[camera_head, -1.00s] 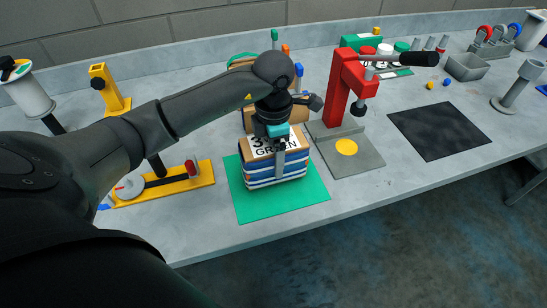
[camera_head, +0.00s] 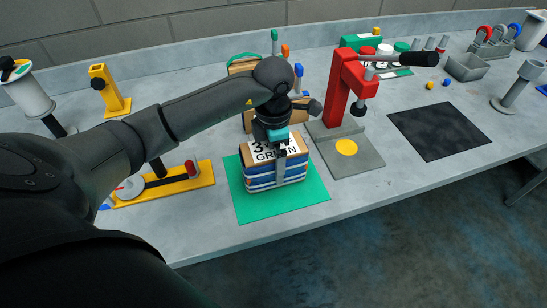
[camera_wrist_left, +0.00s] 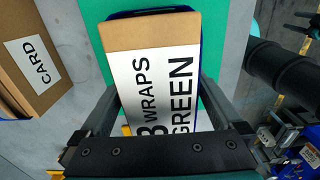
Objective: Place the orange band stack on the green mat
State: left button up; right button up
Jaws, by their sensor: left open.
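A stack (camera_head: 262,176) with blue and white layers and a cardboard top lies on the green mat (camera_head: 245,210). Its white label reads "3 WRAPS GREEN"; no orange band shows clearly on it. The stack's top (camera_wrist_left: 150,35) fills the middle of the left wrist view, with a dark blue edge around it. My left gripper (camera_head: 279,168) is over the stack, one finger down its front side. In the left wrist view its fingers (camera_wrist_left: 163,105) are open and straddle the stack; contact is hard to tell.
A red press (camera_head: 345,85) on a grey plate stands just right of the mat. A yellow fixture (camera_head: 190,182) lies to the left. A cardboard box labelled CARD (camera_wrist_left: 20,75) is beside the stack. A black mat (camera_head: 440,130) lies clear farther right.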

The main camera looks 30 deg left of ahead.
pick_arm(q)
notch_tip(320, 180, up, 12)
jog(key=shift+f, duration=0.15)
jog(key=shift+d, duration=0.1)
dwell(0.3)
